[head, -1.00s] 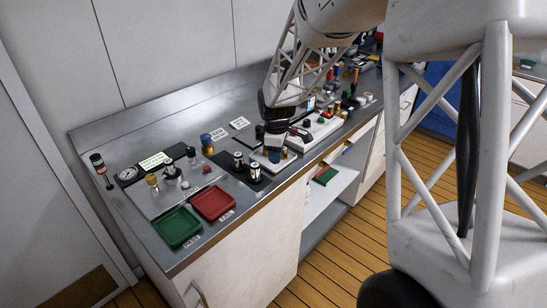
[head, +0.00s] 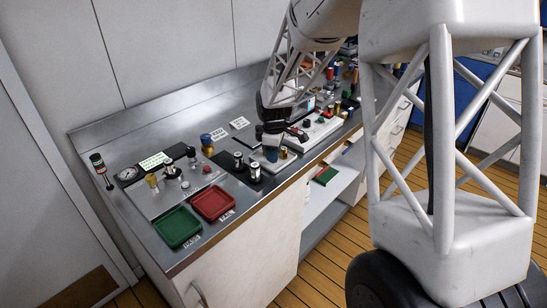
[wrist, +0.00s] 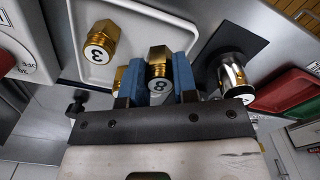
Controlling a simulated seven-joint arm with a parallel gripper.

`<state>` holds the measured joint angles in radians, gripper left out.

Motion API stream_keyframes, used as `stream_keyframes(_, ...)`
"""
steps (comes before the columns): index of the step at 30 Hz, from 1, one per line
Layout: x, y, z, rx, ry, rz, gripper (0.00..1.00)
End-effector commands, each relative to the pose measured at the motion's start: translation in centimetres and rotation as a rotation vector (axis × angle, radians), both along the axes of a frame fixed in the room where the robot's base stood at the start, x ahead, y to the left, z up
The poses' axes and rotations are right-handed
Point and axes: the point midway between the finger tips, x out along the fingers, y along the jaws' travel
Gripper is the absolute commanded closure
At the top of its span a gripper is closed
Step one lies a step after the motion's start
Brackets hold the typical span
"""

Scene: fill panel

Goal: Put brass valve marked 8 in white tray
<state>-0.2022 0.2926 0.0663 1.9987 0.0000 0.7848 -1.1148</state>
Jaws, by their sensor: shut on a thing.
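In the wrist view, the brass valve marked 8 (wrist: 158,70) is between the blue fingers of my gripper (wrist: 161,62), which are shut on it. Its white end with the number faces the camera. A second brass valve, marked 3 (wrist: 100,42), stands on the white tray (wrist: 138,14) to the left. In the head view my gripper (head: 271,152) is low over the white tray (head: 274,169). The held valve is hidden there, and I cannot tell whether it touches the tray.
A black mat (wrist: 246,52) with a chrome valve (wrist: 233,76) lies right of my gripper in the wrist view. In the head view, a red tray (head: 213,203) and a green tray (head: 178,227) stand at the front left. A larger white unit with parts stands behind the gripper.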

Motion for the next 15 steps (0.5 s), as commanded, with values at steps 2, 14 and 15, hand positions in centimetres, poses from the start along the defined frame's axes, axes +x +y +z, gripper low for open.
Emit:
stream_keyframes(2,0.0,0.0,-0.8,0.0,0.001,0.0,0.99)
stream_keyframes(14,0.0,0.0,-1.8,0.001,-0.001,0.0,0.99)
stream_keyframes(15,0.0,0.0,-1.8,0.001,-0.001,0.0,0.99)
